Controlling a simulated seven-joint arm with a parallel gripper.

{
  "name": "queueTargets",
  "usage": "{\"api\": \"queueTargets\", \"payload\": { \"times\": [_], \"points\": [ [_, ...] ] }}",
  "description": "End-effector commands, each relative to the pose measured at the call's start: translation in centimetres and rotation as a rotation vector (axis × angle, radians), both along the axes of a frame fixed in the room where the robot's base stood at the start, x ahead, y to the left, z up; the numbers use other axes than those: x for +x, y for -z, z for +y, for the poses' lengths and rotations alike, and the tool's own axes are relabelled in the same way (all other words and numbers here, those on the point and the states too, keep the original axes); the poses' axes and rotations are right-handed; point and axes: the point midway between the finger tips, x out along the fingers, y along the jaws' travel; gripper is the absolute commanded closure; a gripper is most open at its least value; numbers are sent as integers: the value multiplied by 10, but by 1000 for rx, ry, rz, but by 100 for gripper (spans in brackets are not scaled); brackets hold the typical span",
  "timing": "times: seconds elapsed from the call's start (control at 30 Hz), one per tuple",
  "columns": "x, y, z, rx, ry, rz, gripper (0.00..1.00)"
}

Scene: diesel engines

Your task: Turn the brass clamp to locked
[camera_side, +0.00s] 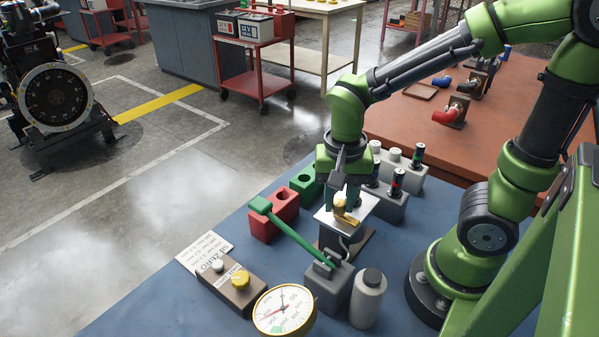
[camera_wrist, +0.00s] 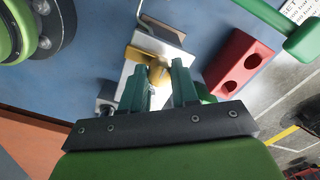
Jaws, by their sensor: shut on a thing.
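The brass clamp (camera_side: 346,215) sits on a pale metal plate (camera_side: 367,204) on top of a stand on the blue table. In the wrist view the clamp (camera_wrist: 143,54) shows as a gold piece just beyond and partly between my fingers. My gripper (camera_side: 343,203) points down over the plate, its green fingers shut on the clamp; it also shows in the wrist view (camera_wrist: 168,72). The fingers hide part of the clamp, and I cannot read any locked marking.
A grey block with a long green-handled lever (camera_side: 290,231) stands in front, beside a grey bottle (camera_side: 367,298) and a gauge (camera_side: 284,311). A red block with holes (camera_side: 272,218) is left. Grey blocks holding dark cylinders (camera_side: 388,202) stand close behind right. A knob box (camera_side: 232,284) is front left.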

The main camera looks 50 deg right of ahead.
Motion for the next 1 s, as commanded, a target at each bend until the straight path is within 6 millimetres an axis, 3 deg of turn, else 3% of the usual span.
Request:
{"api": "queueTargets", "payload": {
  "times": [0.37, 1.0],
  "points": [
    [0, -1, 0, 0, -200, 0, 100],
    [-1, -1, -1, 1, -803, -1, 100]
  ]
}}
